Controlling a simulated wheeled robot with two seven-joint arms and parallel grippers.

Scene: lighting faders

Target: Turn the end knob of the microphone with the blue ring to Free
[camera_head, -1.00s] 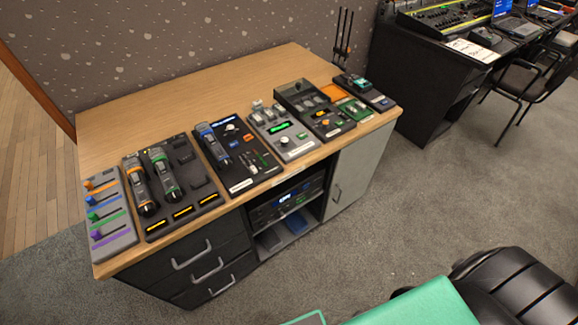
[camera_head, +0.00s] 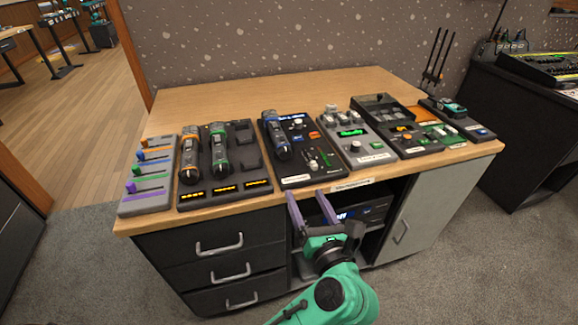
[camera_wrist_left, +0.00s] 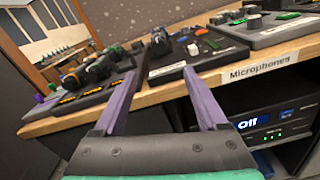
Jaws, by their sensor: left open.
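The microphone with the blue ring (camera_head: 277,136) lies on a dark panel (camera_head: 296,179) in the middle of the row on the wooden table. Its end knob is too small to read a setting. In the left wrist view a dark microphone (camera_wrist_left: 160,44) on the panel beyond the fingers appears to be the same one. My left gripper (camera_head: 307,194) is open and empty, its two purple fingers pointing toward the table's front edge, below and in front of that panel. The fingers also show in the left wrist view (camera_wrist_left: 160,78), apart from the microphone. My right gripper is out of view.
To the left, a dark base (camera_head: 245,192) holds microphones with orange and green rings, beside a fader board (camera_head: 148,190). A grey device with a green display (camera_head: 366,155) stands right of the panel. The table's back (camera_head: 235,100) is clear. A "Microphones" label (camera_wrist_left: 254,69) marks the front edge.

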